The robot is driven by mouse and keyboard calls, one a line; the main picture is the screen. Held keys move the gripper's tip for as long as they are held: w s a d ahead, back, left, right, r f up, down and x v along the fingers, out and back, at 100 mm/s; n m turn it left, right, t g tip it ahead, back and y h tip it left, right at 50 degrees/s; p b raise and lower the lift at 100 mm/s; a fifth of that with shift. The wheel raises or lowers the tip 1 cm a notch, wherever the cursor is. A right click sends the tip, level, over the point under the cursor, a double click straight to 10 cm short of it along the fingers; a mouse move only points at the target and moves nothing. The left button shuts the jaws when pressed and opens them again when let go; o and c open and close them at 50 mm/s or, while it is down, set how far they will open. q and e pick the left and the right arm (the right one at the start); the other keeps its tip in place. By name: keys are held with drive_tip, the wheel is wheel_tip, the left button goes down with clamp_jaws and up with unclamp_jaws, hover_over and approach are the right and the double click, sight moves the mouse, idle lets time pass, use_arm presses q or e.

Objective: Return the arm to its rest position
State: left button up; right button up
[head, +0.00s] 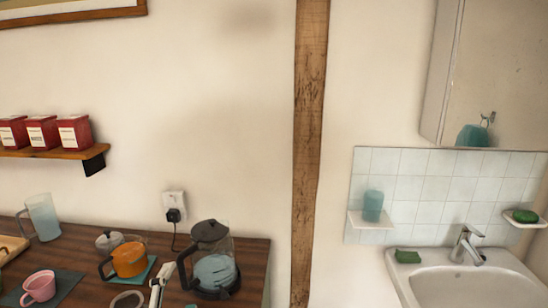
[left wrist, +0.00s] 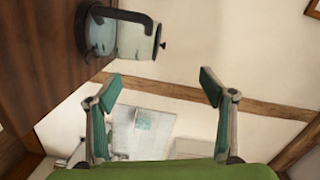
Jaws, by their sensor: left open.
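My left gripper (left wrist: 161,90) is open in the left wrist view, its two green-padded fingers well apart with nothing between them. The wrist view is turned on its side. The glass kettle (left wrist: 118,34) lies beyond the fingers at upper left, apart from them. In the head view the kettle (head: 212,262) stands upright on the dark wooden counter. A pale jointed piece (head: 160,284) at the bottom edge there looks like part of my left gripper, left of the kettle. My right gripper is in neither view.
The counter (head: 75,243) also holds an orange teapot (head: 129,260), a pink mug (head: 39,286) and a glass jug (head: 43,217). Red tins (head: 74,132) stand on a wall shelf (head: 55,154). A sink (head: 465,286), a tap (head: 466,243) and a mirror cabinet (head: 490,80) are at right.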

use_arm(q)
drive_tip(key=s+a+f+n+g+y, duration=0.1)
drive_tip(key=s+f+n+g, duration=0.35)
drive_tip(key=f, duration=0.35)
drive_tip(key=s+a+f+n+g, duration=0.2)
drive_tip(key=s+f+n+g, duration=0.15)
drive_tip(key=s+f, duration=0.35)
drive_tip(key=s+d+f+n+g+h, duration=0.1)
drive_tip(key=s+f+n+g, duration=0.2)
drive_tip(key=s+f, duration=0.35)
drive_tip(key=s+d+f+n+g, duration=0.1)
drive_tip(key=s+f+n+g, duration=0.2)
drive_tip(key=s, duration=0.6)
wheel_tip(320, 180, down, 27)
drive_tip(key=s+m+g, duration=0.1)
drive_tip(key=s, duration=0.1)
drive_tip(key=s+a+f+g, duration=0.1)
drive_tip(key=s+a+f, duration=0.1)
drive_tip(key=s+f, duration=1.3)
drive_tip(key=shift+s+a+f, duration=0.3)
drive_tip(key=shift+s+a, duration=0.05)
drive_tip(key=shift+s, duration=0.35)
